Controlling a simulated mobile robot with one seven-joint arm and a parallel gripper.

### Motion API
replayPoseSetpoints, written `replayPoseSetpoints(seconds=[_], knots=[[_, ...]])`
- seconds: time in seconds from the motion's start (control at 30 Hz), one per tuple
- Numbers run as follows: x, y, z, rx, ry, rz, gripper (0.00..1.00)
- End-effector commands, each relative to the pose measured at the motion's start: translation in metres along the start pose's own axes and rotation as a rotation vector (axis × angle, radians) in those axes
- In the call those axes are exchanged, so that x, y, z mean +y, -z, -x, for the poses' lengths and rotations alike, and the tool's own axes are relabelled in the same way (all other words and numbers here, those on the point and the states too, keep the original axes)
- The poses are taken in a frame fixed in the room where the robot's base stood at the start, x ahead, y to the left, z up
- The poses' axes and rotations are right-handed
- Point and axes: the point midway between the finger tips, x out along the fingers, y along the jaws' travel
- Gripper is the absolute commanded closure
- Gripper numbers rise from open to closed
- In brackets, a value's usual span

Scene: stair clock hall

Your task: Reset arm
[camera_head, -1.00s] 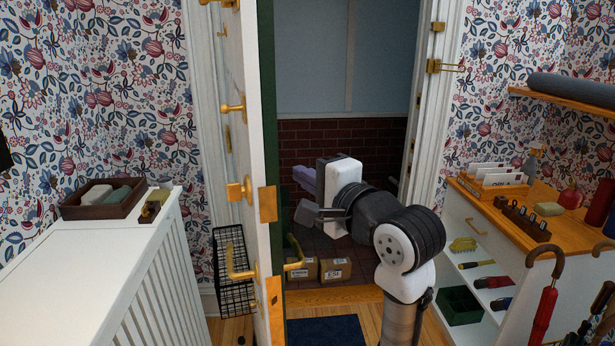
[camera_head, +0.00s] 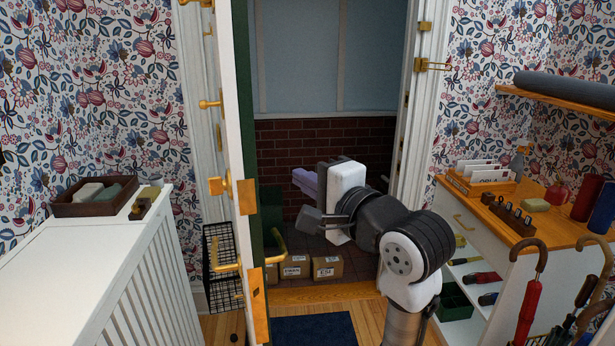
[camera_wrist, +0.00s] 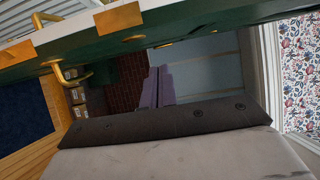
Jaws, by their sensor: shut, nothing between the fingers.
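My gripper (camera_head: 306,181) is at the end of my folded arm in the head view, in front of the open doorway. Its lilac fingers point to the left and away from me. In the wrist view the fingers (camera_wrist: 157,88) lie side by side, shut, with nothing held. They touch nothing that I can see. The door (camera_head: 243,150), white with a green edge and face, stands open just left of my gripper. It also shows across the top of the wrist view (camera_wrist: 195,22), close to the hand.
Brass handles (camera_head: 274,246) stick out from the door. Several cardboard boxes (camera_head: 327,268) lie on the floor beyond the doorway. A wooden-topped cabinet (camera_head: 560,222) with small items stands at right. A white railing unit (camera_head: 70,255) with a brown tray (camera_head: 93,209) is at left.

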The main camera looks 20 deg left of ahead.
Motion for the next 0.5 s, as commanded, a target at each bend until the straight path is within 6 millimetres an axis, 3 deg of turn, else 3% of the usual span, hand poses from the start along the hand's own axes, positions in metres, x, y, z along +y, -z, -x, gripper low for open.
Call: replayPoseSetpoints(seconds=[0.2, 0.5], knots=[[0.000, -0.022, 0.029, 0.001, 0.002, 0.003, 1.00], [0.000, -0.030, 0.038, 0.001, 0.000, -0.001, 1.00]])
